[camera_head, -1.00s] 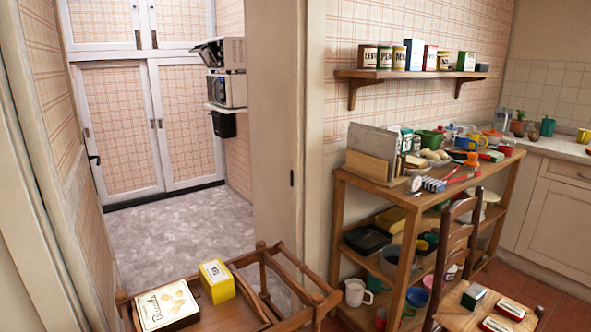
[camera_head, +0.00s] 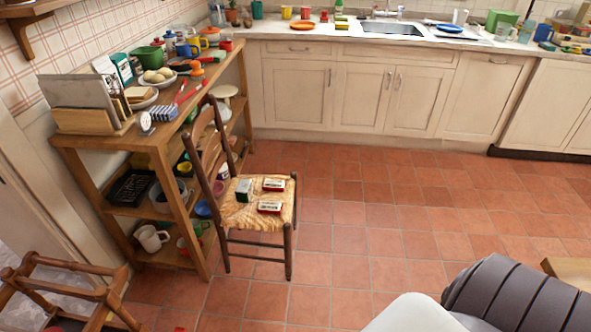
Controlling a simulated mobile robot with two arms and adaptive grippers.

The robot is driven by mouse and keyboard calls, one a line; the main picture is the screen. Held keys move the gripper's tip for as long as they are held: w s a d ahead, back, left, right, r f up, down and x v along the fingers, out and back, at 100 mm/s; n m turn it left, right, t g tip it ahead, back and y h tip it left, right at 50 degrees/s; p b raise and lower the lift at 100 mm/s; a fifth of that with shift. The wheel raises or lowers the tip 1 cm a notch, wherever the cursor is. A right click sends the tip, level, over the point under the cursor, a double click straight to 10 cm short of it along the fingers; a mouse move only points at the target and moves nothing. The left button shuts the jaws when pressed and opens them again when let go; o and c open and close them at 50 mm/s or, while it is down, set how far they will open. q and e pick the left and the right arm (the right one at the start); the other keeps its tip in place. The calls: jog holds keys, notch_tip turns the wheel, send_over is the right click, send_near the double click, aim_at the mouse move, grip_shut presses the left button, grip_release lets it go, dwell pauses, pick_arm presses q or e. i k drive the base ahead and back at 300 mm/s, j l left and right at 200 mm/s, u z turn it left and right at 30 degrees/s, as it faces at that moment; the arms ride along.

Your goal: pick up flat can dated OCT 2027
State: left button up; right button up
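On the woven seat of a wooden chair (camera_head: 258,215) lie several small tins. One is a green and white upright tin (camera_head: 244,189). Two are flat red, dark and white tins: one towards the back (camera_head: 274,185) and one nearer the front (camera_head: 269,207). Any date print on them is too small to read, so I cannot tell which is dated OCT 2027. Neither of my grippers shows in the head view.
A wooden shelf unit (camera_head: 150,141) crowded with dishes stands left of the chair. A wooden rack (camera_head: 65,290) is at lower left. Cabinets (camera_head: 345,95) with a sink line the back. The tiled floor (camera_head: 375,235) right of the chair is clear. A grey ribbed object (camera_head: 520,295) is at lower right.

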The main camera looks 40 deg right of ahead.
aim_at(268, 185)
jog(key=i+l+z, duration=0.45)
jog(key=i+z, duration=0.5)
jog(key=k+l, duration=0.05)
jog(key=k, duration=0.05)
